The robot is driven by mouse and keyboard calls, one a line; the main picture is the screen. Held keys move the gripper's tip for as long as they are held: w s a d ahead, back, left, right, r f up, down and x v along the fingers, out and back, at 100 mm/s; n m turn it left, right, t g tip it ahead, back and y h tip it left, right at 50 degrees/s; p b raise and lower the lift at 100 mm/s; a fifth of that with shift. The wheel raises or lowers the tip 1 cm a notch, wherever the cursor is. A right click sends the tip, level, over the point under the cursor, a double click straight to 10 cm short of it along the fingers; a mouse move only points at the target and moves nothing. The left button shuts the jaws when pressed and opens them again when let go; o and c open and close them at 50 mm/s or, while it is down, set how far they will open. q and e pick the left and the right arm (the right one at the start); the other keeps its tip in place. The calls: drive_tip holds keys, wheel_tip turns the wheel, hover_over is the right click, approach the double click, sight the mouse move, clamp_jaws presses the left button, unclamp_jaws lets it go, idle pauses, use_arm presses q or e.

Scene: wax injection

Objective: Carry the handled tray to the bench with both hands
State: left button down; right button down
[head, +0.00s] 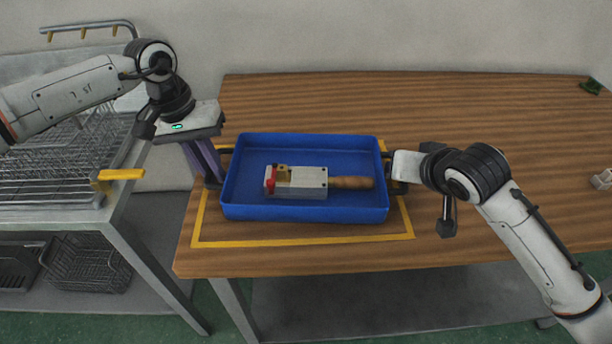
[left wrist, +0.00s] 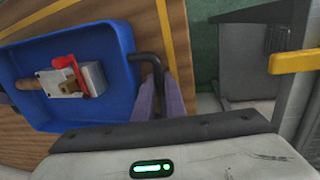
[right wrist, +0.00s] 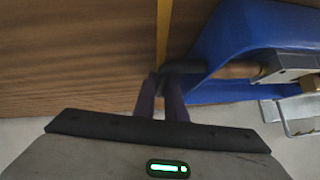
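The blue handled tray (head: 240,205) sits on the wooden bench (head: 480,120), lying mostly inside a yellow outline. A grey metal block tool (head: 305,187) with a red part and a wooden handle lies in it; it also shows in the left wrist view (left wrist: 88,78). My left gripper (head: 214,180) is at the tray's left black handle, its purple fingers closed about the bar (left wrist: 152,62). My right gripper (right wrist: 163,80) is at the right black handle (right wrist: 184,67), its fingers close together on it. In the head view my right wrist mostly hides those fingers.
A metal rack table (head: 120,195) with wire baskets and a yellow-ended bar (head: 120,174) stands close left of the bench. A dark green item (head: 591,86) and a small pale object (head: 602,179) lie at the bench's right. The bench behind the tray is clear.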

use_arm(q)
drive_tip(key=shift+r, duration=0.2)
use_arm(e)
drive_tip(key=shift+r, duration=0.25)
